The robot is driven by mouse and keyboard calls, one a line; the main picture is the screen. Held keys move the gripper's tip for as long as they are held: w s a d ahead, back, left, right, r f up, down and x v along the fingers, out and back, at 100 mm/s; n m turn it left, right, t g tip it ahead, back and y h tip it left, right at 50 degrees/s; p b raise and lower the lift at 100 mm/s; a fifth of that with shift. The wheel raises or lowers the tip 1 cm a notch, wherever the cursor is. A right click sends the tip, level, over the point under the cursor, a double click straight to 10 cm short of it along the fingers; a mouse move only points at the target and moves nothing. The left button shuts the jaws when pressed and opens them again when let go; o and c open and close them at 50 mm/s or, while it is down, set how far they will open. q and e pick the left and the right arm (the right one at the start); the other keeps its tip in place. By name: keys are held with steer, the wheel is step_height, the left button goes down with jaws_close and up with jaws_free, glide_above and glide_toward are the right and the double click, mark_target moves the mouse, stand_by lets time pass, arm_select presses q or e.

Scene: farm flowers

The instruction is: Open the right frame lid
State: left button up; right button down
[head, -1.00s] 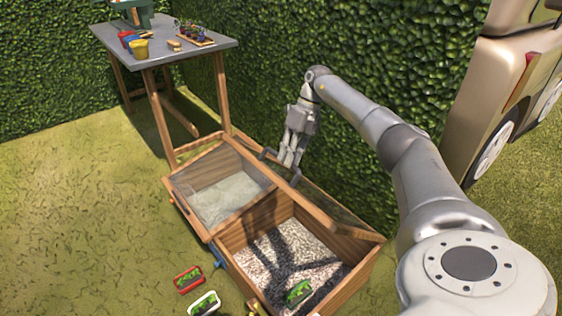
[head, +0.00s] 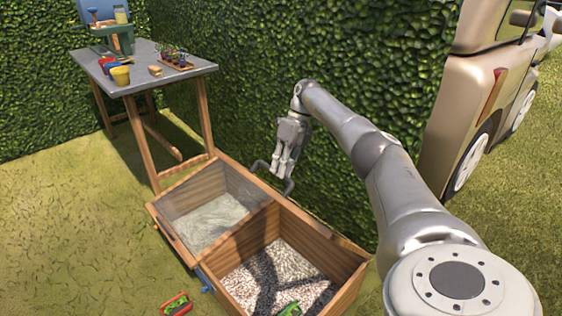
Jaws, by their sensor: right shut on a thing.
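The wooden cold frame stands on the grass with two compartments. The left compartment has a glass lid (head: 213,195) lying over it, with pale soil visible beneath. The right compartment (head: 312,231) looks uncovered from above, with speckled gravel and dark shadows inside. The right lid's panel is hard to make out, seemingly edge-on at the rear. My right gripper (head: 281,178) is at the frame's back edge, pointing down and shut on a dark bar handle (head: 290,186). Its fingertips partly hide the handle. My left gripper is not in view.
A grey-topped table (head: 150,78) with pots and a seedling tray (head: 176,62) stands behind left. A hedge (head: 300,50) runs close behind the frame, and a beige vehicle (head: 470,100) is at right.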

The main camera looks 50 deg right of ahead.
steer(key=c, duration=1.7)
jaws_free()
steer(key=shift+s+d+f, duration=0.35)
steer(key=shift+d+f, duration=0.2)
steer(key=shift+f, duration=0.1)
steer(key=shift+o, duration=1.2)
steer(key=shift+w+d+f, duration=0.1)
steer(key=shift+d+f, duration=0.15)
steer(key=shift+a+r, duration=0.1)
steer(key=shift+a, duration=0.05)
steer(key=v, duration=0.7)
steer(key=shift+w+r, duration=0.3)
steer(key=shift+r, duration=0.15)
steer(key=shift+a, duration=0.15)
